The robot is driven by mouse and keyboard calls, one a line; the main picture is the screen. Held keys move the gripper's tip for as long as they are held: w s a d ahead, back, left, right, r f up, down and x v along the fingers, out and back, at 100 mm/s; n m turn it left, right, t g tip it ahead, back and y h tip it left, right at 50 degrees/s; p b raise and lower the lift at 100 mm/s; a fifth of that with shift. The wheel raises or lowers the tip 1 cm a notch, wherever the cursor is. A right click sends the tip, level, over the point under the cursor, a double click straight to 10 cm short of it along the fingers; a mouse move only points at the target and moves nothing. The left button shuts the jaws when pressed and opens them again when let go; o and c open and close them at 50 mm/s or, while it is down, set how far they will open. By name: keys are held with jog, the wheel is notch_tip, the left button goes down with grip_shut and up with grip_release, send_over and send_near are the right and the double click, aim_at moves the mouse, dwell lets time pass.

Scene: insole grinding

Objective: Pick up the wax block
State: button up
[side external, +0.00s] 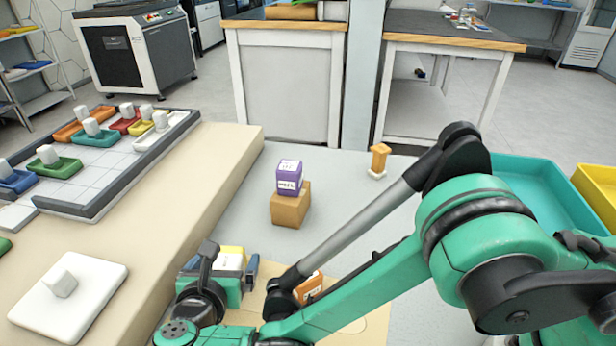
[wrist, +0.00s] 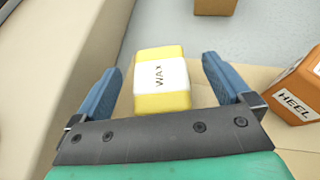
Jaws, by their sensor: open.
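The wax block (wrist: 160,102) is yellow with a white band reading WAX. It lies between the two blue fingers of my gripper (wrist: 162,66) in the wrist view. The gripper is open, with a gap on each side of the block, wider on the right. In the side external view the wax block (side external: 230,256) shows between the fingers of my gripper (side external: 229,265), partly hidden by the gripper. I cannot tell the exact height of the fingers against the block.
An orange HEEL block (wrist: 292,92) stands close to the right finger. A purple block (side external: 289,176) sits on a brown block (side external: 290,207) farther back. A raised beige ledge (side external: 165,225) runs along the left. A teal bin (side external: 545,185) stands at right.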

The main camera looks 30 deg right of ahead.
jog(key=shift+w+d+f, duration=0.15)
jog(key=shift+w+d, duration=0.05)
jog(key=shift+w, duration=0.1)
jog(key=c, duration=1.4)
jog(key=shift+c, duration=0.2)
